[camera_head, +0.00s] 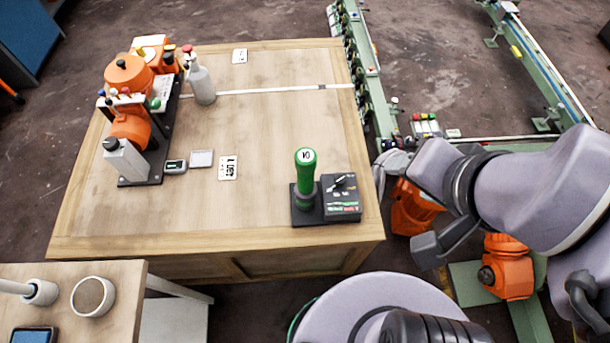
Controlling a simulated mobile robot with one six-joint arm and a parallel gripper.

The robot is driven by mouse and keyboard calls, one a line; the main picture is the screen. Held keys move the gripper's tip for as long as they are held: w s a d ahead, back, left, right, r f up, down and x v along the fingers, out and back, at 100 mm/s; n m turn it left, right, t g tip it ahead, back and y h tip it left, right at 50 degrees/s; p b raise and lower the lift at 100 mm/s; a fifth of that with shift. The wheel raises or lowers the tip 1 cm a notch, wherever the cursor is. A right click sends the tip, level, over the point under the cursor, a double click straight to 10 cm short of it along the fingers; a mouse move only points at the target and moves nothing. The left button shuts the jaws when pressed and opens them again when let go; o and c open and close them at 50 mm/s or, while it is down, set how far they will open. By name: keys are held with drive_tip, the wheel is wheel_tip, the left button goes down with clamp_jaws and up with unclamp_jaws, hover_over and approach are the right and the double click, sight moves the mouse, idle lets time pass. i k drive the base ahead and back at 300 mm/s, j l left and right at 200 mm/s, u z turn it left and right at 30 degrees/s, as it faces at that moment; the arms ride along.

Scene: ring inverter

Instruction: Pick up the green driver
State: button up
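The green driver (305,170) stands upright in a black holder (305,212) at the front right of the wooden table (262,130). Its rounded top carries a white label. A black box with switches and small coloured marks (341,197) adjoins the holder on the right. My arm reaches in from the right. Its end, my gripper (389,165), is near the table's right edge, to the right of the driver and apart from it. The fingers are too small and partly hidden, so I cannot tell whether they are open.
A green conveyor frame (365,65) runs along the right side. The table's middle is clear.

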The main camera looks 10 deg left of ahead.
sight(306, 158)
drive_tip(key=z, duration=0.7)
drive_tip(key=j+u, duration=0.15)
drive_tip(key=u, duration=0.25)
drive_tip(key=k+j+u, duration=0.1)
drive_tip(key=u, duration=0.3)
drive_tip(key=j+u, duration=0.3)
drive_tip(key=u, duration=0.15)
drive_tip(key=k+j+z, duration=0.1)
drive_tip(key=j+z, duration=0.2)
drive_tip(key=k+j+z, duration=0.15)
drive_tip(key=j+z, duration=0.15)
drive_tip(key=j, duration=0.1)
